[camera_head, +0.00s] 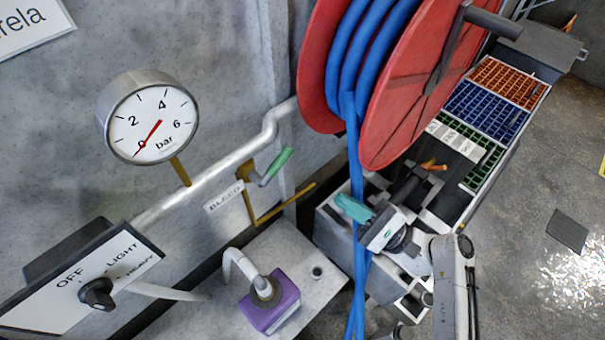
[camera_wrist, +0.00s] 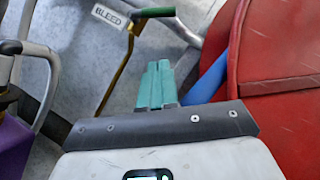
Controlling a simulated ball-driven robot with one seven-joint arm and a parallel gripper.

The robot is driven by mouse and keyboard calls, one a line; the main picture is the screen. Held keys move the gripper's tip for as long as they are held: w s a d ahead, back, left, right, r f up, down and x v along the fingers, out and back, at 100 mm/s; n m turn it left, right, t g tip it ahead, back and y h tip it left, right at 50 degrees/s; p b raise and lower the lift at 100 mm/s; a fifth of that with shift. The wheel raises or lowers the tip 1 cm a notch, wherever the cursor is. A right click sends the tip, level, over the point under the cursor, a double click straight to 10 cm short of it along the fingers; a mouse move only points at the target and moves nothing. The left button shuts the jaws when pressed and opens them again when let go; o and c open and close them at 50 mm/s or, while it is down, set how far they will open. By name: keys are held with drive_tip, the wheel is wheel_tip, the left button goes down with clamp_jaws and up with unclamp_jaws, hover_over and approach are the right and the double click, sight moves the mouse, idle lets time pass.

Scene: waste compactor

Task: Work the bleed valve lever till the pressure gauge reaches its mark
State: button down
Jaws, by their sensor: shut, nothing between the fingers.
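The pressure gauge (camera_head: 152,124) is a round white dial on the wall, marked in bar, and its red needle points at about 0. The bleed valve lever (camera_head: 277,166) has a green handle and sits on the pale pipe, right of the BLEED label (camera_head: 224,198). In the wrist view the lever's green handle (camera_wrist: 155,12) shows at the top, beyond my fingertips. My gripper (camera_head: 341,199) has green fingers, right of and below the lever in the head view. In the wrist view my gripper (camera_wrist: 158,64) is shut, empty and apart from the lever.
A red reel (camera_head: 395,125) with blue hose (camera_head: 357,170) stands close to my gripper, and the hose hangs down beside it. A panel (camera_head: 60,305) with an OFF/LIGHT/HEAVY knob (camera_head: 96,293) is at lower left. A purple block (camera_head: 268,308) with a grey hose sits below the lever.

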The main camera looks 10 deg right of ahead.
drive_tip(key=w+a+r+m+t+p, duration=0.1)
drive_tip(key=w+a+r+m+p, duration=0.1)
drive_tip(key=a+r, duration=0.5)
drive_tip(key=w+a+p, duration=0.1)
drive_tip(key=w, duration=0.1)
drive_tip(key=shift+w+a+r+p, duration=0.15)
drive_tip(key=shift+w+a+p, duration=0.15)
drive_tip(key=shift+w, duration=0.1)
